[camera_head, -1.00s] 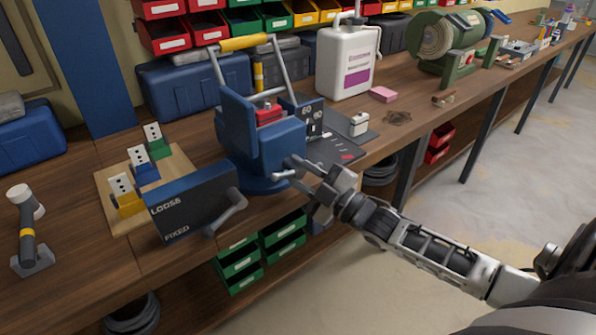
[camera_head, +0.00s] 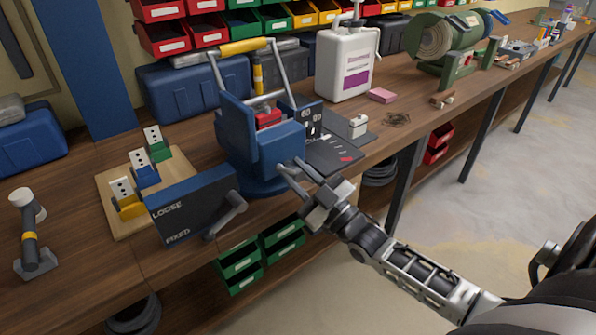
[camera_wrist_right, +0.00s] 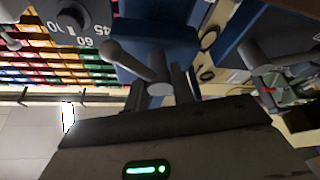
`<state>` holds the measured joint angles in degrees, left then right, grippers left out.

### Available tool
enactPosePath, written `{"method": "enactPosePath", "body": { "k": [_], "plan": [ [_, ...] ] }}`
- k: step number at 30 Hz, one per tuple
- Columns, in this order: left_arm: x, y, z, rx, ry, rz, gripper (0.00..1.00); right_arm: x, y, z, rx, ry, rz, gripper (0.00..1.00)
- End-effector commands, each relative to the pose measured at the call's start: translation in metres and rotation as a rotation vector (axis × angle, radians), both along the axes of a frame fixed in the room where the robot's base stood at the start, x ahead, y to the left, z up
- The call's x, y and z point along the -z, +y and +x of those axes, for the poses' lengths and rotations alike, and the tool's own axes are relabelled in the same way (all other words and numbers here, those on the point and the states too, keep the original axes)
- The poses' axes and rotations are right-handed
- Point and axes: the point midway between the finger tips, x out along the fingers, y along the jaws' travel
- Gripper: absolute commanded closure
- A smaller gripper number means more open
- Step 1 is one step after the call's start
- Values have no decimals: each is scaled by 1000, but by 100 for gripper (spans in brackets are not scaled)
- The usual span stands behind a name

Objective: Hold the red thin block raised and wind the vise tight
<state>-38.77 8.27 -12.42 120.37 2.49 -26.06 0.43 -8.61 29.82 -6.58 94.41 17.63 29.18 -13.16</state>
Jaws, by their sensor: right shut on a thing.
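The blue vise (camera_head: 268,150) stands at the bench's front edge. The red thin block (camera_head: 268,117) shows between its jaws; how firmly it is gripped, and whether it is raised, I cannot tell. My right gripper (camera_head: 297,181) is at the vise's front, shut on the vise handle. In the right wrist view a grey bar with a rounded end, the vise handle (camera_wrist_right: 132,62), runs to between the fingers (camera_wrist_right: 165,88). The red block is not clear there. My left gripper is not in view.
A black LOOSE/FIXED board (camera_head: 192,208) with a grey lever (camera_head: 228,213) stands left of the vise. A wooden board (camera_head: 118,205) with socket pieces lies behind it. A white jug (camera_head: 346,62) and a dark plate (camera_head: 335,153) are right of the vise.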

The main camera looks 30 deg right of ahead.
Motion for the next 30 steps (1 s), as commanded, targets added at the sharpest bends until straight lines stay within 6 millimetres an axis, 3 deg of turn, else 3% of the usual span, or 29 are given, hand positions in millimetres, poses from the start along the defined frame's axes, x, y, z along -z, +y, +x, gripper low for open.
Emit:
{"method": "enactPosePath", "body": {
  "k": [30],
  "plan": [
    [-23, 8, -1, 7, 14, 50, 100, -2, 2, -1, -4, 76, 932, 98]
  ]
}}
